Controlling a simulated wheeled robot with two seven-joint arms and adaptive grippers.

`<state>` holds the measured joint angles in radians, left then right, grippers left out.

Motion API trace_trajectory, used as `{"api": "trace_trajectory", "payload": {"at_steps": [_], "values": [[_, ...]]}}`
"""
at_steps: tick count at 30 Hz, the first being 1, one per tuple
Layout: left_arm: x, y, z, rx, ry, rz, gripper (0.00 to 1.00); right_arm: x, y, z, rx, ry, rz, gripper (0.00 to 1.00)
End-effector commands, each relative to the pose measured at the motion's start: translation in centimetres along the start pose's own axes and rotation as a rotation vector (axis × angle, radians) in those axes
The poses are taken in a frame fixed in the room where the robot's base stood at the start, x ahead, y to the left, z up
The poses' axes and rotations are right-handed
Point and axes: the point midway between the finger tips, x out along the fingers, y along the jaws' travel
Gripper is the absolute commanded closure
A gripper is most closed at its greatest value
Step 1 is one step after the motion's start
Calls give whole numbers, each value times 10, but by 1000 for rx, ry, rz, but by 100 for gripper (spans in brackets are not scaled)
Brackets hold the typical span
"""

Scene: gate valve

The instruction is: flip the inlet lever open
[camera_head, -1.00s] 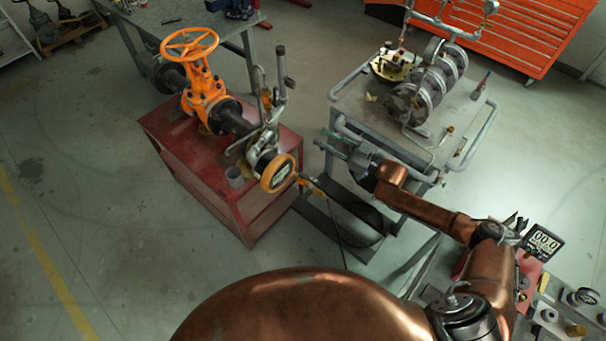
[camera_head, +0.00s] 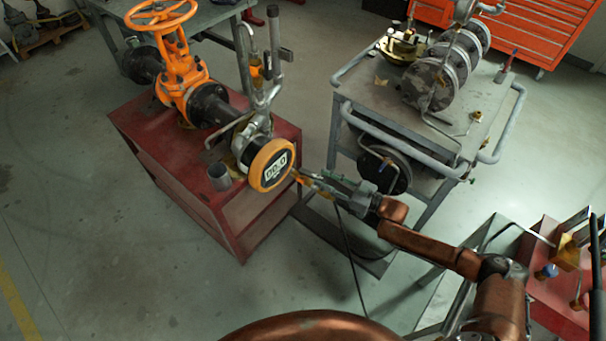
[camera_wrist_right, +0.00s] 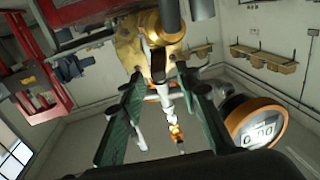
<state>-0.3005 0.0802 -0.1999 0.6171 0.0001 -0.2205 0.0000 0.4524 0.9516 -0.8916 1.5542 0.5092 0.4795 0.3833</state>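The orange gate valve (camera_head: 184,85) lies in a dark pipe run on a red cabinet (camera_head: 180,172). A round orange-rimmed gauge (camera_head: 270,165) faces me at the near pipe end. Behind it rise a grey tube and a dark-gripped upright handle (camera_head: 273,38); I cannot tell which part is the inlet lever. My right gripper (camera_head: 322,183) is just right of the gauge, near a small orange fitting. In the wrist view its green fingers (camera_wrist_right: 163,122) are apart, with a pale rod and orange fitting (camera_wrist_right: 175,131) seen between or beyond them. Contact is unclear. My left gripper is not visible.
A grey cart (camera_head: 468,125) with several metal discs stands right of the cabinet. A black hose (camera_head: 350,245) hangs below the gripper. A grey cup (camera_head: 219,177) sits on the cabinet's near edge. Floor on the left is clear.

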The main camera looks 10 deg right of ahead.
Motion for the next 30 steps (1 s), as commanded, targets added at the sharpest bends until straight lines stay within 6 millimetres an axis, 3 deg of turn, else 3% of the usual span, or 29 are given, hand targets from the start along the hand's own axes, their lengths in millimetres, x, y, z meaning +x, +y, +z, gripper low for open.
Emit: {"api": "trace_trajectory", "payload": {"at_steps": [5,18,24,30], "values": [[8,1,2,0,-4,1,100,11,0,7,2,-1,-2,70],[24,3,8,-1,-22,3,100,73,-1,7,3,-2,-3,70],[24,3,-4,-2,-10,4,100,80,-1,5,2,-1,-3,70],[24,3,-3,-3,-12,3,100,80,-1,5,1,-1,-3,70]]}}
